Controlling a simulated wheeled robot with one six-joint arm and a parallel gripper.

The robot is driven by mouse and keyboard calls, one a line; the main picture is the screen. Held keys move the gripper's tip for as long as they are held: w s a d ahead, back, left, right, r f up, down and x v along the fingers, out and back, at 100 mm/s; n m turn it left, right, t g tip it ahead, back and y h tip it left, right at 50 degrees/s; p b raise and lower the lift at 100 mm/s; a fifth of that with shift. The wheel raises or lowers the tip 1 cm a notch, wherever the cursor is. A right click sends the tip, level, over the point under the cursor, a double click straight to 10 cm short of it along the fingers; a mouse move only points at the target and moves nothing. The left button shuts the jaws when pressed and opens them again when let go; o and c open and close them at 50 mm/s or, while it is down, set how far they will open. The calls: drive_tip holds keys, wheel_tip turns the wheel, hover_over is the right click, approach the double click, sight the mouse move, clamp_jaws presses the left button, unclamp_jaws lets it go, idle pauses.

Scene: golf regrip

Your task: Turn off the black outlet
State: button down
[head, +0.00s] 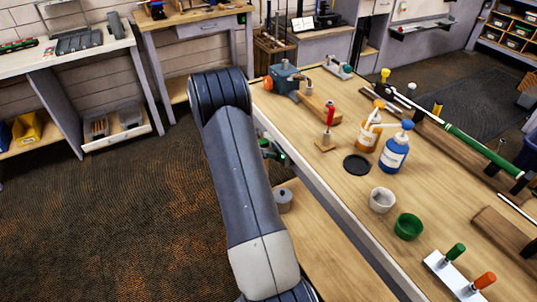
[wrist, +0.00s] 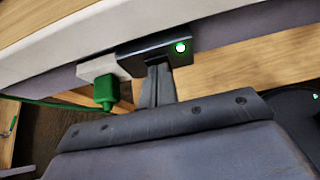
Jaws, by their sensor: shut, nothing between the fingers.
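The black outlet (wrist: 150,53) is mounted under the bench edge in the wrist view, with a round green light (wrist: 180,47) lit at its right end. A white outlet (wrist: 100,69) adjoins it on the left and has a green plug (wrist: 105,92) in it. My gripper (wrist: 157,72) is shut and empty, its fingertips right at the lower edge of the black outlet; I cannot tell whether they touch. In the head view my arm hides most of this area; only small dark and green parts show beside the arm.
The workbench (head: 340,200) holds a blue bottle (head: 394,154), an orange bottle (head: 367,137), a white cup (head: 382,200) and a green cup (head: 408,227). A grey lidded pot (head: 284,202) stands on the lower shelf. A green cord (wrist: 45,103) runs left from the plug.

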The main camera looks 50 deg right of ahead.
drive_tip(key=v, duration=1.3)
drive_tip(key=shift+a+b, duration=0.45)
drive_tip(key=shift+w+f, duration=0.1)
drive_tip(key=shift+f, duration=0.1)
